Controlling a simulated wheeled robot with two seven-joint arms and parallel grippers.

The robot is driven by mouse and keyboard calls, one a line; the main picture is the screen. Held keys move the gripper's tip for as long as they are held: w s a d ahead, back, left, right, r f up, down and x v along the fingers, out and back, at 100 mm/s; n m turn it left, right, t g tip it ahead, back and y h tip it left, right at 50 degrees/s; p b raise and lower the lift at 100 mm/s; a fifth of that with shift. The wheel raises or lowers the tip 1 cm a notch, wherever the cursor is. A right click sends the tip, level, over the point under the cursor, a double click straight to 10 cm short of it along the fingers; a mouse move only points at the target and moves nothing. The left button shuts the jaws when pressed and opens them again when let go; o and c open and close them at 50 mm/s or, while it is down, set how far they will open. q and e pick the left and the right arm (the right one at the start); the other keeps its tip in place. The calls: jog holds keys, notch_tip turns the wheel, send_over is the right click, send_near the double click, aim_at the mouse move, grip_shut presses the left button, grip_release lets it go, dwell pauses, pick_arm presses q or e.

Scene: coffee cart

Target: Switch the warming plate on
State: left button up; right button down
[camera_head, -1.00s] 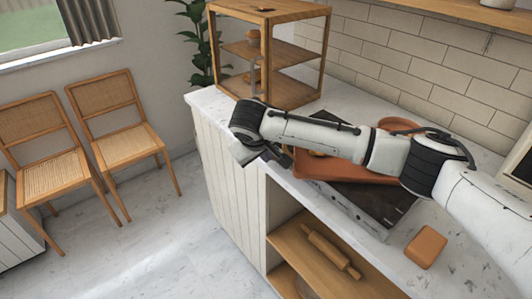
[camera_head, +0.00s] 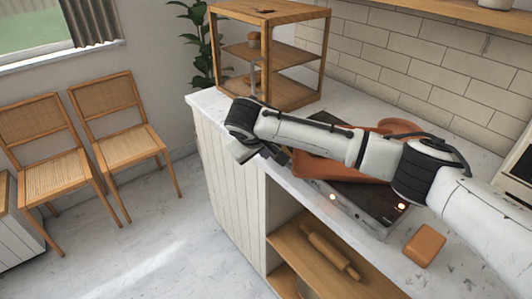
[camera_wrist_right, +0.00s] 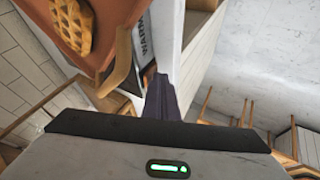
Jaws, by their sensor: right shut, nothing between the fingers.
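The warming plate (camera_head: 370,205) is a flat dark-topped unit with a grey front on the counter. Two orange-white lights glow on it, one at its front face and one at its right end. A terracotta tray (camera_head: 330,168) rests on top. In the wrist view, the plate's panel (camera_wrist_right: 146,40) shows lettering reading "WARM", partly cut off. My right gripper (camera_head: 282,157) is shut and empty near the plate's far left end; its dark fingers (camera_wrist_right: 161,95) point toward the panel. Contact cannot be told. My left gripper is out of view.
A brown block (camera_head: 425,246) sits on the counter at the right. A wooden shelf case (camera_head: 268,50) stands behind. A rolling pin (camera_head: 328,250) lies on the shelf below.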

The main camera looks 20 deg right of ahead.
jog(key=shift+r, duration=0.55)
jog(key=a+f+v, duration=0.1)
jog(key=a+v, duration=0.1)
jog(key=v, duration=1)
jog(key=shift+a+b, duration=0.3)
jog(key=shift+a, duration=0.1)
jog(key=shift+s, duration=0.1)
